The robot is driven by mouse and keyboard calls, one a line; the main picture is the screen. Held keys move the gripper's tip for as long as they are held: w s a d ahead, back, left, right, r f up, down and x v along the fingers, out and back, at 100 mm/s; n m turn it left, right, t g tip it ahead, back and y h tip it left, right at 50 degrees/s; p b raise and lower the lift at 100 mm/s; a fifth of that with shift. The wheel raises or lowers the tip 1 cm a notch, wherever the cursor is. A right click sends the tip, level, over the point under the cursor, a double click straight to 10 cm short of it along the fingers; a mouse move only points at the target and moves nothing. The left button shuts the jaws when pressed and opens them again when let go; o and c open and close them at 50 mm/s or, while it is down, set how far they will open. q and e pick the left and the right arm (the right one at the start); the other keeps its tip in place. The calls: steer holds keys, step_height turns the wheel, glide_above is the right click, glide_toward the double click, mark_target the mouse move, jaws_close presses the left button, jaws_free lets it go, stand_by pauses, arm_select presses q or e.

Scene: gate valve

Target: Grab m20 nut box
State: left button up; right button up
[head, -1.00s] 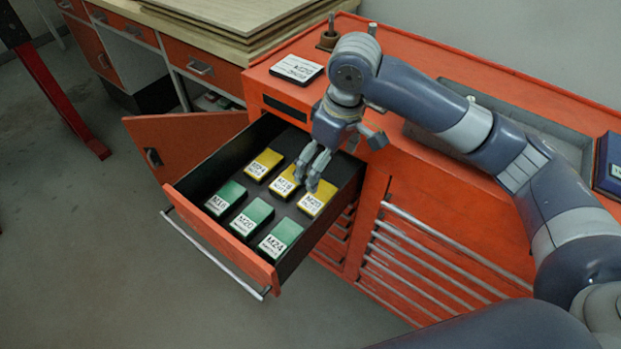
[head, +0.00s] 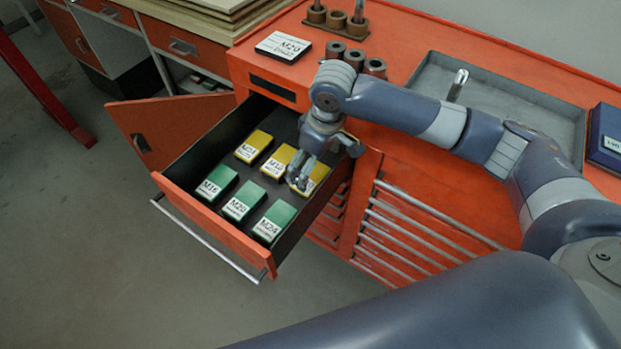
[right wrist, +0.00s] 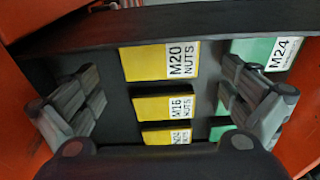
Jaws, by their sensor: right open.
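The M20 nut box is yellow with a white label and lies at the right end of the yellow row in the open drawer (head: 205,237). In the right wrist view, the M20 nut box (right wrist: 146,63) reads "M20 NUTS". In the head view my right gripper (head: 301,182) partly covers it. My right gripper is open, pointing down. In the wrist view its fingers stand wide apart, left and right of the yellow row, with the midpoint between the fingertips (right wrist: 165,98) near the M16 nut box (right wrist: 160,107), below the M20 box. My left gripper is not in view.
Yellow M24 (head: 254,146) and green M16 (head: 216,182), M20 (head: 243,201) and M24 (head: 274,221) boxes share the drawer. The drawer walls stand close around them. On the cabinet top are an M20 sign (head: 283,46), metal cylinders and a grey tray (head: 480,85).

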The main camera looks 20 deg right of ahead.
mark_target(311, 177)
steer(key=f, duration=0.3)
steer(key=shift+w+a+f, duration=0.15)
steer(key=shift+w+f, duration=0.05)
steer(key=shift+f, duration=0.5)
steer(key=shift+w+a+f, duration=0.1)
steer(key=shift+f, duration=0.05)
steer(key=c, duration=1.2)
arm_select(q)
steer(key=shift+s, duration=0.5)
arm_select(e)
steer(key=shift+c, duration=0.6)
